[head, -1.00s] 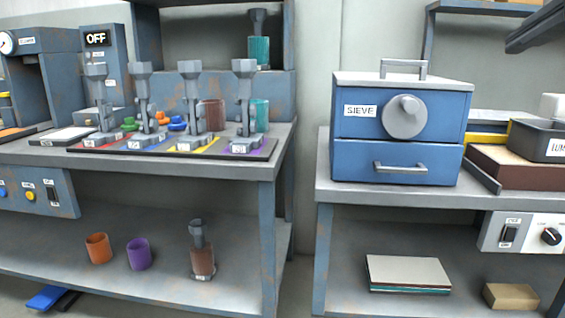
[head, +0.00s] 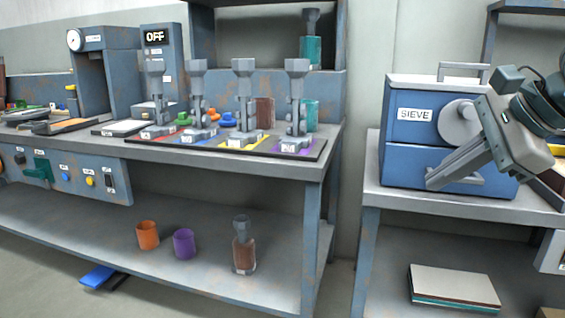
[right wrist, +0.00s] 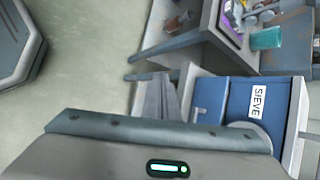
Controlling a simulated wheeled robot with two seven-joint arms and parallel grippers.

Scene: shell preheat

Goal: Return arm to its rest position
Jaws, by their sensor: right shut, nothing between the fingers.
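My right gripper (head: 436,181) comes in from the right in the head view. It is in front of the blue box labelled SIEVE (head: 408,158), over its drawer front in the picture. Its fingers are together with nothing between them. In the right wrist view the fingers (right wrist: 158,98) point past the blue SIEVE box (right wrist: 236,97), which lies to their right. I cannot tell from the pictures how far the gripper is from the box. My left gripper is not in view.
The left bench (head: 335,133) carries several grey stands on a coloured mat (head: 222,147). An orange cup (head: 148,235) and a purple cup (head: 184,243) stand on its lower shelf. A gap separates it from the right bench (head: 372,190). A flat stack (head: 455,286) lies below.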

